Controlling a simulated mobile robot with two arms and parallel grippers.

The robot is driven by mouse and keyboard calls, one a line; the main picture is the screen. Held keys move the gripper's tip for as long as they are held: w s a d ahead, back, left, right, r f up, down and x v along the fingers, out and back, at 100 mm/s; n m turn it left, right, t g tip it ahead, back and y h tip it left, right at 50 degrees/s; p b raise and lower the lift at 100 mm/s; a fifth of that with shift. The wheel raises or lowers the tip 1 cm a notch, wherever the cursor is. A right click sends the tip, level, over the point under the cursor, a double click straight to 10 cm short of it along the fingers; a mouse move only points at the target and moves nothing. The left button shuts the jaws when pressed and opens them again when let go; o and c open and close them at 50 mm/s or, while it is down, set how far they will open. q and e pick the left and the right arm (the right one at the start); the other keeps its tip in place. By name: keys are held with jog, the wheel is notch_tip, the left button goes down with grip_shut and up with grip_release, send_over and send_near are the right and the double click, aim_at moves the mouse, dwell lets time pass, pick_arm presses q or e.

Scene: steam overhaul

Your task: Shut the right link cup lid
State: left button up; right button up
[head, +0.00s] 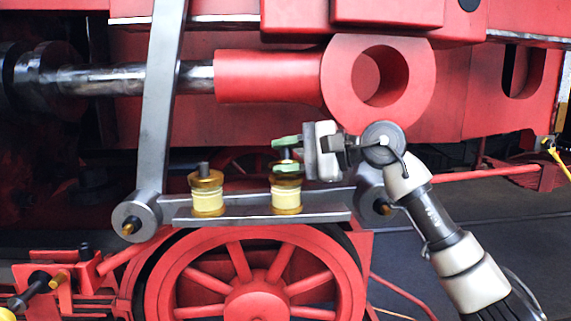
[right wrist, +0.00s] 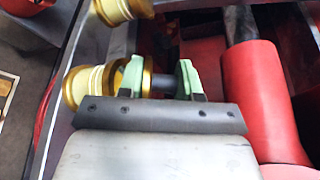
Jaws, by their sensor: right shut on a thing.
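The right link cup (head: 286,199) is a pale yellow cup with gold bands on the grey link bar. Its gold lid (head: 286,178) is at the cup's top, with a dark knob; I cannot tell whether it is fully seated. My right gripper (head: 286,154) comes in from the right with green fingertips, one above the other, shut on the lid's knob. In the right wrist view the fingertips (right wrist: 160,80) are on either side of the dark knob, beside the cup (right wrist: 84,88). The fingers hide part of the lid.
The left link cup (head: 207,197) stands on the same link bar (head: 245,219), with a knob on top. A grey upright lever (head: 162,100) is at the left. A red rod with a ring end (head: 335,85) is just above my right gripper. A red spoked wheel (head: 255,290) is below.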

jog(key=shift+s+n+t+y+b, duration=0.2)
jog(key=shift+n+t+y+b, duration=0.15)
jog(key=shift+n+b, duration=0.45)
pick_arm(q)
notch_tip(320, 180, down, 3)
jog(key=shift+r, duration=0.2)
jog(key=shift+a, duration=0.1)
pick_arm(e)
jog(key=shift+r, duration=0.1)
jog(key=o, duration=0.7)
jog(key=shift+o, duration=0.3)
jog(key=shift+f, duration=0.45)
